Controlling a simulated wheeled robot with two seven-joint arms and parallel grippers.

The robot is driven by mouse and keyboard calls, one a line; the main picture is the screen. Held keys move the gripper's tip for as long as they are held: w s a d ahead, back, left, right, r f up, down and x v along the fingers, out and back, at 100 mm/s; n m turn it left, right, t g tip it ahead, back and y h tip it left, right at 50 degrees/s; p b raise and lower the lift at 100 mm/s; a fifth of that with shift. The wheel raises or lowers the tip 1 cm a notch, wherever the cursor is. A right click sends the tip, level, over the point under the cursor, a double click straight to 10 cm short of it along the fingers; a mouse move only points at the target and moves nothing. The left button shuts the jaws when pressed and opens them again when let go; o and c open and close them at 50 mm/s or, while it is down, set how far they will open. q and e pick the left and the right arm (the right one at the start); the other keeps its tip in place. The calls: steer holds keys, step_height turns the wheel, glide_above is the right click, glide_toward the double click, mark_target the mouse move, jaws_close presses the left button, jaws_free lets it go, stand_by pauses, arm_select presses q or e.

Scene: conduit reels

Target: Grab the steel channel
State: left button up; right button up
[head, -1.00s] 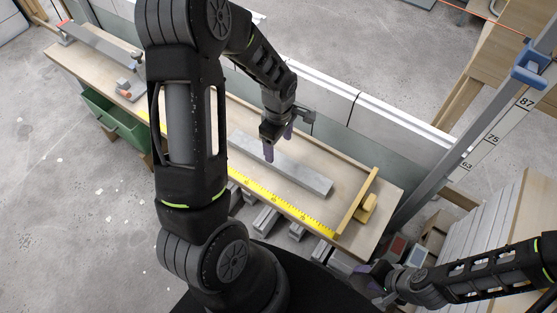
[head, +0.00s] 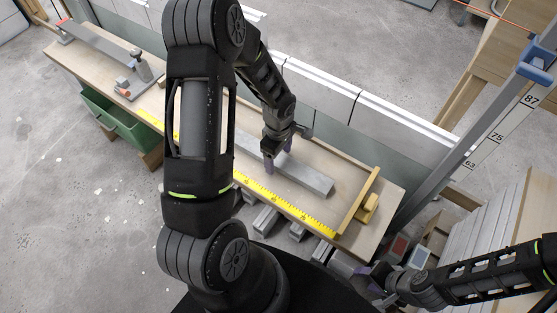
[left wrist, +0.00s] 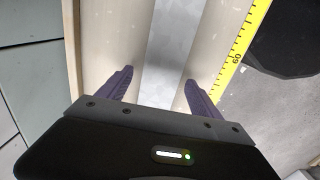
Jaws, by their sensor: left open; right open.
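The steel channel (head: 310,178) is a long grey bar lying on the wooden bench, between the back rail and the yellow measuring tape. My arm hides part of its left portion. My left gripper (head: 275,158) is over the channel and points down. In the left wrist view the channel (left wrist: 172,50) runs between the two purple fingers of my left gripper (left wrist: 157,88), which are open, with a gap on each side. My right gripper (head: 370,280) is open at the lower right, away from the channel, beyond the bench's front edge.
The yellow measuring tape (head: 270,195) runs along the bench (head: 372,240) front. A wooden stop with a yellow knob (head: 368,204) stands at the right end. Several grey bar ends (head: 265,220) show below the front edge.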

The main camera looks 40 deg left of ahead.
arm_select(q)
steer(key=shift+c, duration=0.3)
jaws_close()
stand_by(0.9)
